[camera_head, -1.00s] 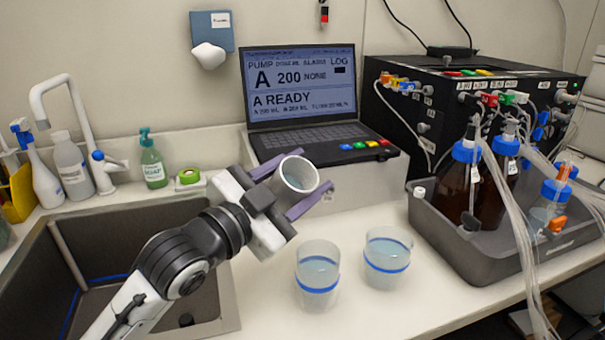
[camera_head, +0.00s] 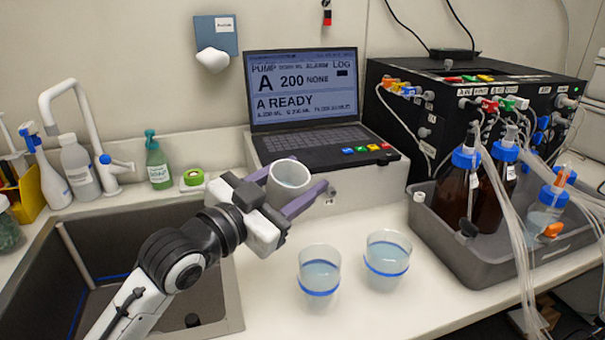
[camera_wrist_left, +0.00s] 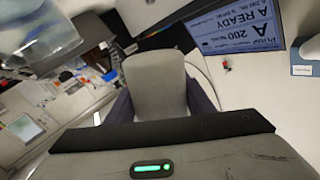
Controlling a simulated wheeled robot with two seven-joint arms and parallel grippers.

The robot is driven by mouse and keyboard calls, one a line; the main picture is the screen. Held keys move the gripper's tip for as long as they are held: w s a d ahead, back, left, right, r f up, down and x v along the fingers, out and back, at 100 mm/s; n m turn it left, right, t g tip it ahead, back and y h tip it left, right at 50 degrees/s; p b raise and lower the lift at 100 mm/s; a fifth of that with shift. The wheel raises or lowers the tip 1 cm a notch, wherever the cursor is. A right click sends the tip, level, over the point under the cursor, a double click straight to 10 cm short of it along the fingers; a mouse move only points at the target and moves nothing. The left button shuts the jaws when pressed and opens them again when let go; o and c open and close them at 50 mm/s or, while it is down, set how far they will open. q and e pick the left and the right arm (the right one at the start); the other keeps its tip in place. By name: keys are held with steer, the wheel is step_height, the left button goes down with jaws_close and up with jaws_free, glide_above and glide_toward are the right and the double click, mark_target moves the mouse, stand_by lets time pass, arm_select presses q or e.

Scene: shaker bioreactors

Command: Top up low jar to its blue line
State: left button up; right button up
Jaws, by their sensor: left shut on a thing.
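My left gripper (camera_head: 291,187) is shut on a pale grey-white cup (camera_head: 289,178), with a finger on either side of it. It holds the cup above the counter, behind and left of the jars, nearly upright with a slight tilt. The cup also shows between the fingers in the left wrist view (camera_wrist_left: 157,85). Two clear jars stand upright on the counter, the left jar (camera_head: 319,277) and the right jar (camera_head: 387,261). Each holds pale blue liquid and has a blue line around it. I cannot tell which level is lower. My right gripper is not in view.
A laptop (camera_head: 305,95) reading "A READY" stands behind the cup. A grey tray (camera_head: 470,262) with brown bottles and tubing is at the right, before a black pump box (camera_head: 420,125). A sink (camera_head: 100,245) is at the left. The counter front of the jars is clear.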

arm_select(q)
steer(key=f+n+p, duration=0.2)
steer(key=n, duration=0.1)
steer(key=shift+w+a+n+p, duration=0.15)
steer(key=shift+n+p, duration=0.15)
steer(key=shift+p, duration=0.1)
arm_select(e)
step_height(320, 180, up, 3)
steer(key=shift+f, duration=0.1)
